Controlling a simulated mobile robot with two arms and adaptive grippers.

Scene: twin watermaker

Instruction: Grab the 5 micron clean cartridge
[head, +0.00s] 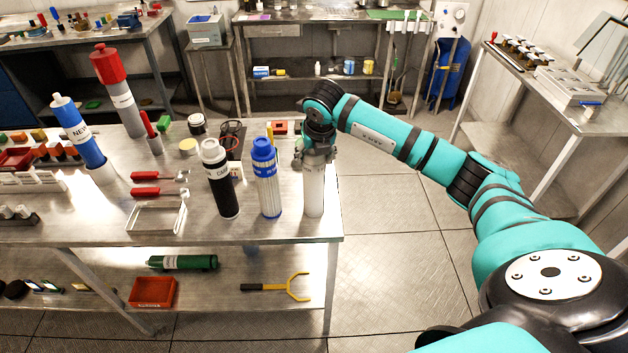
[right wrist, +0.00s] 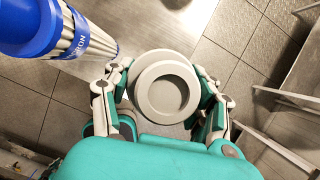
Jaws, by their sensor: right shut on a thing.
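A white cylindrical cartridge (head: 314,190) stands upright at the right end of the steel workbench. My right gripper (head: 316,155) is around its upper part from above, fingers closed on it. In the right wrist view its round grey-white cap (right wrist: 163,87) sits between the two fingers. Its label is mostly hidden, so I cannot read the micron number. A blue-capped pleated cartridge (head: 266,180) stands just left of it; its label in the right wrist view is only partly readable. My left gripper is out of view.
A black cartridge with a white cap (head: 219,182) stands left of the blue-capped one. A metal tray (head: 155,218) and red-handled tools (head: 150,191) lie farther left. A blue cylinder (head: 80,137) and a red-topped one (head: 117,92) stand behind. Open floor lies right of the bench.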

